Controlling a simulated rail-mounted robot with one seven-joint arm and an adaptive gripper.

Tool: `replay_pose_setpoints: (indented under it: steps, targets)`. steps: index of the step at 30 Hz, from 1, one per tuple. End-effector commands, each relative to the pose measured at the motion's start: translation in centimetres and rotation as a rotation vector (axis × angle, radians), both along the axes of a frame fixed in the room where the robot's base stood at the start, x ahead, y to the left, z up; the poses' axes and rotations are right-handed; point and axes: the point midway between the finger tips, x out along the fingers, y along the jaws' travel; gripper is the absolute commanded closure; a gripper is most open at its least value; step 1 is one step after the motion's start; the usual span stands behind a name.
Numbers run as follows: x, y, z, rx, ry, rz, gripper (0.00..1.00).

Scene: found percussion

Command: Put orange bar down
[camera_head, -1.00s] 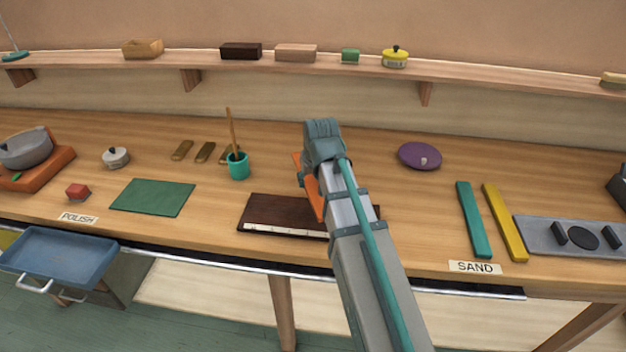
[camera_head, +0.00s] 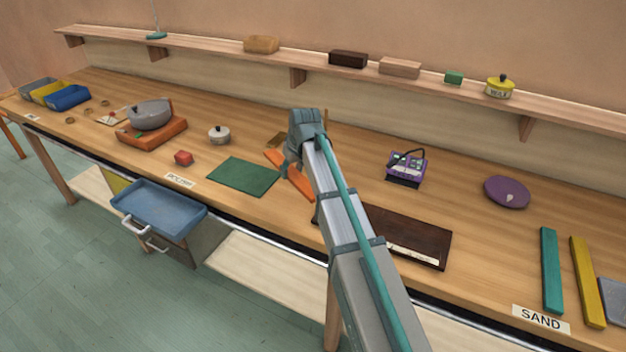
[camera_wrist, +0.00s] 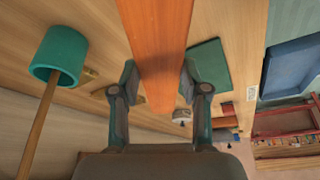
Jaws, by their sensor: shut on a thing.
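The orange bar (camera_head: 299,184) is long and flat. My gripper (camera_head: 289,167) is shut on it, between the green mat (camera_head: 243,177) and the dark brown board (camera_head: 418,229). In the wrist view the fingers (camera_wrist: 159,84) clasp the orange bar (camera_wrist: 158,35) from both sides, and it runs out toward the top edge. The bar appears held over the table; how high is hard to tell. The green mat also shows in the wrist view (camera_wrist: 209,68), to the right of the bar. My arm covers part of the dark board.
A teal cup (camera_wrist: 53,58) with a wooden stick stands close by in the wrist view. A purple device (camera_head: 406,170) stands right of my arm. Bare wood surrounds the mat.

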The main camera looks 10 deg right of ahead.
Motion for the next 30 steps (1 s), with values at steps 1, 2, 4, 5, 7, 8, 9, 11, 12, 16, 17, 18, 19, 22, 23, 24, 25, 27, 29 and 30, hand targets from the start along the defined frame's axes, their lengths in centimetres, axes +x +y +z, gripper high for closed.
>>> replay_pose_setpoints:
  steps: [1,2,4,5,7,8,9,11,12,16,17,18,19,22,23,24,25,27,29,30]
  targets:
    - [2.7,1.8,0.6,0.0,0.002,0.054,1.0]
    - [3.6,2.8,0.6,0.001,0.003,0.089,1.0]
    - [5.7,5.0,0.7,0.002,0.001,0.167,1.0]
    - [6.6,6.0,0.7,0.004,0.001,0.199,1.0]
    - [8.3,8.2,0.6,0.006,-0.002,0.271,1.0]
    - [9.0,9.0,0.6,0.006,-0.002,0.3,1.0]
    - [9.9,10.1,0.5,0.009,-0.004,0.335,1.0]
    - [10.9,11.6,0.5,0.009,-0.007,0.382,1.0]
    - [11.5,12.5,0.4,0.012,-0.01,0.409,1.0]
    - [12.8,14.4,0.2,0.015,-0.015,0.471,1.0]
    - [13.0,14.7,0.2,0.015,-0.016,0.481,1.0]
    - [13.1,15.0,0.1,0.016,-0.017,0.491,1.0]
    - [13.2,15.2,0.0,0.016,-0.017,0.496,1.0]
    - [13.3,15.5,-0.2,0.017,-0.018,0.506,1.0]
    - [13.3,15.5,-0.3,0.017,-0.018,0.507,1.0]
    - [13.2,15.5,-0.5,0.017,-0.018,0.507,1.0]
    - [13.2,15.5,-0.6,0.017,-0.018,0.507,1.0]
    - [13.2,15.5,-1.0,0.017,-0.018,0.507,1.0]
    - [13.2,15.5,-1.5,0.017,-0.019,0.506,1.0]
    - [13.2,15.4,-1.8,0.017,-0.019,0.506,1.0]
